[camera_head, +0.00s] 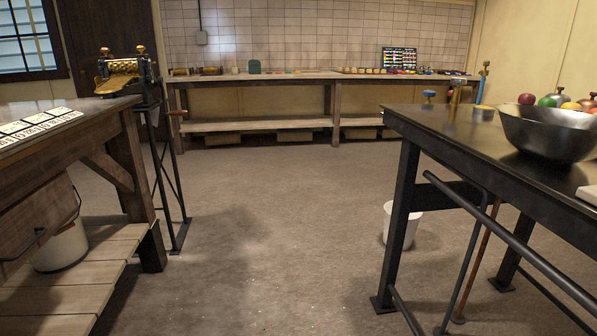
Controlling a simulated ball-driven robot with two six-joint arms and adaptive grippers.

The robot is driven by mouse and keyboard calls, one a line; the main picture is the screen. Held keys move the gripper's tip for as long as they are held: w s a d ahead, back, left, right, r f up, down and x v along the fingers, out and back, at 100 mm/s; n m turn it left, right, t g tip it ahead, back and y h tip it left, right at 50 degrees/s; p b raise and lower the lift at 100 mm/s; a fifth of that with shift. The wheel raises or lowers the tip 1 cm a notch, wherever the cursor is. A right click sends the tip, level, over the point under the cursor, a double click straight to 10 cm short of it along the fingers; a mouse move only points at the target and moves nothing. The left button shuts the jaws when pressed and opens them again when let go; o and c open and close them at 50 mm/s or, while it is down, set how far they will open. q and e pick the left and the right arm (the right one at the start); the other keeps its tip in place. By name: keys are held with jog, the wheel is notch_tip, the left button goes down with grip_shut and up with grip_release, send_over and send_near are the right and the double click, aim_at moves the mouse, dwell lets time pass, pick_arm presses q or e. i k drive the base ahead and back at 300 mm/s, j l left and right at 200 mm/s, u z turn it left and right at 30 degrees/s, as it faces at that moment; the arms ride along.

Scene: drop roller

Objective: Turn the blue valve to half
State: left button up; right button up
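A small blue round knob (429,94) shows at the far left corner of the dark right-hand table (440,128). I cannot tell for certain which of these is the blue valve, or how far either is turned. Neither of my grippers is in view, and nothing is touching either blue piece.
A wooden bench (60,165) and brass roller machine (122,75) are left. The middle floor is clear, reaching the back workbench (262,78).

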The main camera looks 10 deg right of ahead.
aim_at(429, 93)
jog(key=i+j+z, duration=0.1)
jog(key=i, duration=1.55)
jog(key=i+z, duration=0.4)
jog(key=i+j+z, duration=0.15)
jog(key=i+z, duration=0.45)
jog(key=z, duration=0.2)
jog(key=i+z, duration=0.2)
jog(key=z, duration=0.15)
jog(key=i+z, duration=0.15)
jog(key=z, duration=0.2)
jog(key=j+z, duration=0.15)
jog(key=z, duration=0.25)
jog(key=j+z, duration=0.1)
jog(key=z, duration=0.25)
jog(key=j+z, duration=0.15)
jog(key=z, duration=0.25)
